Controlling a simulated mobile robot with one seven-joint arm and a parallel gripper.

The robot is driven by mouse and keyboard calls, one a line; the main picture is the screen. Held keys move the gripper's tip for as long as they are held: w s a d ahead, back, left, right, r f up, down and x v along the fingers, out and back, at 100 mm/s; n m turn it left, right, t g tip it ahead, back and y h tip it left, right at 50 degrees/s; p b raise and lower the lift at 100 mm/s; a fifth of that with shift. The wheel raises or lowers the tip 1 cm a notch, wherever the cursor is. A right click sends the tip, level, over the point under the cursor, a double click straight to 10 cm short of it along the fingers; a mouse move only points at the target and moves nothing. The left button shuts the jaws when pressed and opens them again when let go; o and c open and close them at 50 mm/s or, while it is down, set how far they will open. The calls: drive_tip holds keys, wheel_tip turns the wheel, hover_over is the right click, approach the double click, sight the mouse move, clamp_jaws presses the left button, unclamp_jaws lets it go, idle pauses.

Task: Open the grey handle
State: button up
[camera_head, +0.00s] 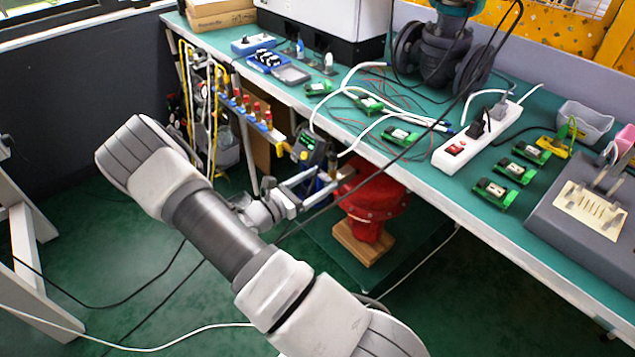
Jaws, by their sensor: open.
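The red valve body (374,200) stands on a wooden block below the bench's front edge. A dark positioner box (311,146) with a small green display is above and left of it. My gripper (338,179) is open, with its silver fingers reaching right toward the gap between the box and the red body. My forearm crosses the lower left and middle of the view. I cannot make out the grey handle clearly among the small parts around the fingertips. Whether the fingers touch anything there cannot be told.
The green workbench (440,190) runs diagonally above my gripper. It carries green circuit boards, a white power strip (478,140) and cables. A row of red-topped fittings (250,106) and yellow hoses hang left of the box. A black cable passes close to my gripper. Green floor is open at lower left.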

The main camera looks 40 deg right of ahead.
drive_tip(key=shift+c, duration=0.3)
clamp_jaws()
drive_tip(key=shift+m, duration=0.3)
drive_tip(key=m, duration=0.3)
drive_tip(key=shift+m, duration=0.4)
drive_tip(key=m+b, duration=0.1)
drive_tip(key=m, duration=0.3)
drive_tip(key=shift+f+m, duration=0.1)
drive_tip(key=shift+m, duration=0.2)
drive_tip(key=m+b, duration=0.1)
drive_tip(key=m, duration=0.4)
drive_tip(key=shift+s, duration=0.1)
drive_tip(key=shift+m+b, duration=0.65)
drive_tip(key=shift+m, duration=1.15)
